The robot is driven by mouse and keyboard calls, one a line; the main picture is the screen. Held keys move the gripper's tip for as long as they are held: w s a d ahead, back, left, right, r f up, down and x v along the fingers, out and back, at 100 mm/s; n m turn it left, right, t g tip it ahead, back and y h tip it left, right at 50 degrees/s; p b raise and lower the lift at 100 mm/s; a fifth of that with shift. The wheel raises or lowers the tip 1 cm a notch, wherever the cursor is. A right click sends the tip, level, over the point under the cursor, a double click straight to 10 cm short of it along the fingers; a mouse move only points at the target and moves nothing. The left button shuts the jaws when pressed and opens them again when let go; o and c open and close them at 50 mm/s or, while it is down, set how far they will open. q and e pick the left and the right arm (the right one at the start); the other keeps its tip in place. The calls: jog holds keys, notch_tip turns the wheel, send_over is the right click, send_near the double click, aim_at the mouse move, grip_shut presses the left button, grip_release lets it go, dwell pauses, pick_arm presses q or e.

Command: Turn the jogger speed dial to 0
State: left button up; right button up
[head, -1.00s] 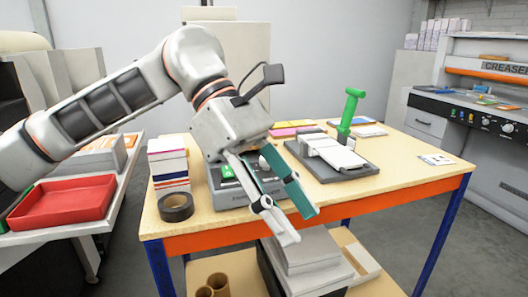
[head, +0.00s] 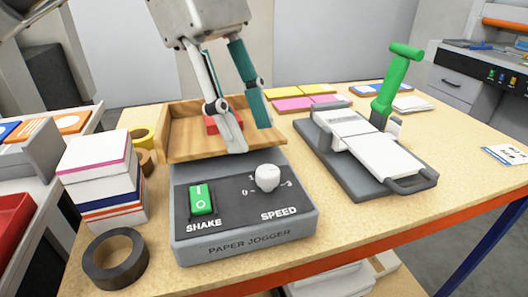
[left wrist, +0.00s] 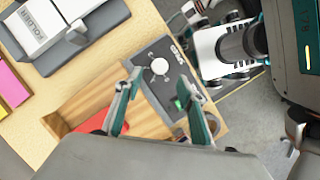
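The paper jogger (head: 245,235) is a grey box with a dark sloped panel and a wooden tray behind it. Its white speed dial (head: 267,177) sits on the right of the panel above "SPEED". A 0 mark is at its lower left and a 3 at its right; I cannot tell where it points. The dial also shows in the left wrist view (left wrist: 160,66). My left gripper (head: 250,138) is open and empty, above and behind the dial, apart from it. In the left wrist view its fingertips (left wrist: 163,83) are spread. White and teal parts there may belong to my right arm.
A green lit shake switch (head: 202,199) is left of the dial. A tape roll (head: 115,261) and stacked paper blocks (head: 100,180) stand left of the jogger. A green-handled tool (head: 365,150) stands right. Bare tabletop lies at the front right.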

aim_at(266, 170)
pick_arm(q)
jog(key=x, duration=0.3)
jog(key=shift+f+b, duration=0.3)
jog(key=shift+b, duration=0.1)
jog(key=x, duration=0.2)
jog(key=shift+d+f+b, duration=0.15)
jog(key=shift+f+b, duration=0.2)
jog(key=shift+f, duration=0.05)
jog(key=shift+s+d+f, duration=0.1)
jog(key=shift+f, duration=0.05)
pick_arm(e)
jog(key=shift+w+a+r+y, duration=0.15)
jog(key=shift+w+a+r, duration=0.2)
jog(key=shift+a, duration=0.15)
jog(key=shift+w+a+r+y, duration=0.15)
jog(key=shift+w+a+r, duration=0.2)
jog(key=shift+a, duration=0.15)
jog(key=shift+s, duration=0.1)
pick_arm(q)
jog(key=c, duration=1.1)
pick_arm(e)
jog(key=shift+d+f, duration=0.1)
